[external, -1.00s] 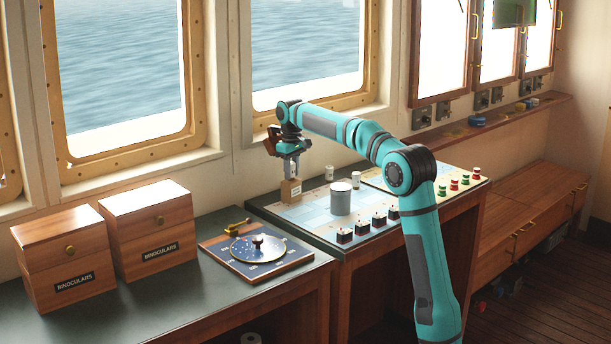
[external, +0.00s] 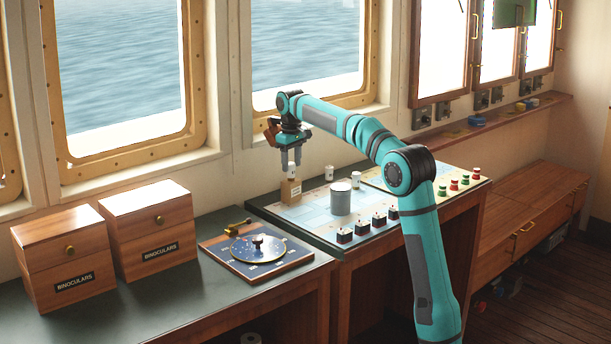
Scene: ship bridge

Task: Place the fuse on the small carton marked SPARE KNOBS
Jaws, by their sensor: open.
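The small tan carton (external: 290,192) stands on the chart-covered top of the console, near its back left corner. A pale label is on it, too small to read. A small white cylinder, which looks like the fuse (external: 292,171), stands upright on top of the carton. My gripper (external: 291,168) points straight down over the carton. Its fingers are open, one on each side of the fuse, and they partly cover it.
A grey can (external: 341,198) stands right of the carton, with a small white cylinder (external: 329,172) behind it. Two wooden binocular boxes (external: 151,232) and a round dial instrument (external: 258,247) stand on the left counter.

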